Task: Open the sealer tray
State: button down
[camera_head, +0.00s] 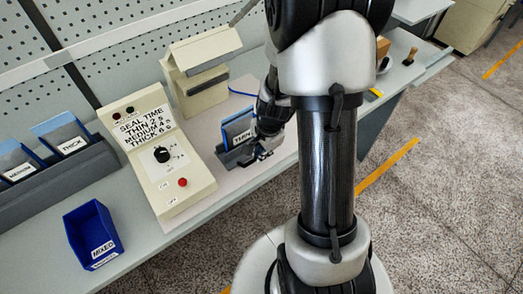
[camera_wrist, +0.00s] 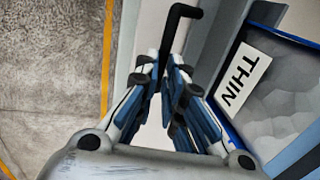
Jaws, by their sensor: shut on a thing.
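The sealer (camera_head: 205,72) is a beige box at the back of the bench. The grey sealer tray (camera_head: 234,157) is in front of it and to its right, with a blue-edged pouch labelled THIN (camera_head: 238,131) in it. The pouch also shows at the right of the wrist view (camera_wrist: 275,90), beside the tray's grey wall (camera_wrist: 213,40). My gripper (camera_head: 263,152) is at the tray's front right side. In the wrist view its fingers (camera_wrist: 173,78) close around a black bent handle (camera_wrist: 183,10). The fingers hide the handle's lower part.
A sloped control box (camera_head: 160,160) with a SEAL TIME panel, knob and red button stands left of the tray. A blue MIXED bin (camera_head: 93,235) sits at the front left. A grey rack (camera_head: 60,180) holds MEDIUM and THICK pouches. The bench's front edge is close to my gripper.

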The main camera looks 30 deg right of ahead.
jog(key=c, duration=1.7)
grip_release()
jog(key=shift+d, duration=0.1)
jog(key=r, duration=0.4)
jog(key=s+r, duration=0.1)
jog(key=r, duration=0.3)
jog(key=s+r, duration=0.1)
jog(key=r, duration=0.3)
jog(key=shift+s, duration=0.1)
